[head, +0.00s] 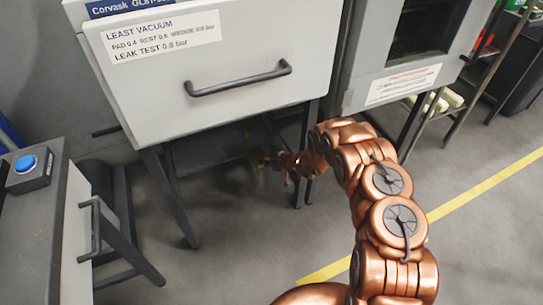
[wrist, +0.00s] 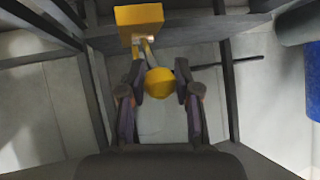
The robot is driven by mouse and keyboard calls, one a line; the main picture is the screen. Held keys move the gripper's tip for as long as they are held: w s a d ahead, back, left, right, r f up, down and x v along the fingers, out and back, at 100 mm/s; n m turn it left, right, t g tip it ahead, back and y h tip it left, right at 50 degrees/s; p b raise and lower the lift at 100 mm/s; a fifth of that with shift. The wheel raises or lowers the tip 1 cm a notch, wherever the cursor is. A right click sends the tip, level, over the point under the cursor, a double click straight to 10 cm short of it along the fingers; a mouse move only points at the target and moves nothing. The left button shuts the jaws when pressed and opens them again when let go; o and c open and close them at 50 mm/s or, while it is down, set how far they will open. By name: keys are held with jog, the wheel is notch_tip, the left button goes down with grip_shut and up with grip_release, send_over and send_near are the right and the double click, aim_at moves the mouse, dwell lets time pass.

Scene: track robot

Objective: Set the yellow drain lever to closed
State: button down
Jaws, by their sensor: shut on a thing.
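The yellow drain lever shows in the wrist view as a round yellow knob (wrist: 160,82) on a thin stem. The stem runs up to a yellow block (wrist: 140,17) on a dark frame bar. My gripper (wrist: 160,85) has one finger on each side of the knob and is shut on it. In the head view my gripper (head: 268,160) reaches in under the grey cabinet, where the lever is small and dim. I cannot tell the lever's exact angle.
The grey cabinet with a black drawer handle (head: 238,79) stands above my gripper on dark legs (head: 170,198). A blue button box (head: 27,170) sits on a bench at left. A second machine with a window (head: 410,40) is at right. Floor (head: 240,250) in front is clear.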

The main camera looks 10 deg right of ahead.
jog(key=shift+w+a+r+p, duration=0.2)
jog(key=shift+w+r+p, duration=0.25)
jog(key=shift+w+r, duration=0.1)
jog(key=c, duration=0.8)
grip_release()
jog(key=shift+s+d, duration=0.1)
jog(key=shift+s, duration=0.1)
jog(key=shift+v, duration=5.9)
jog(key=shift+f, duration=0.1)
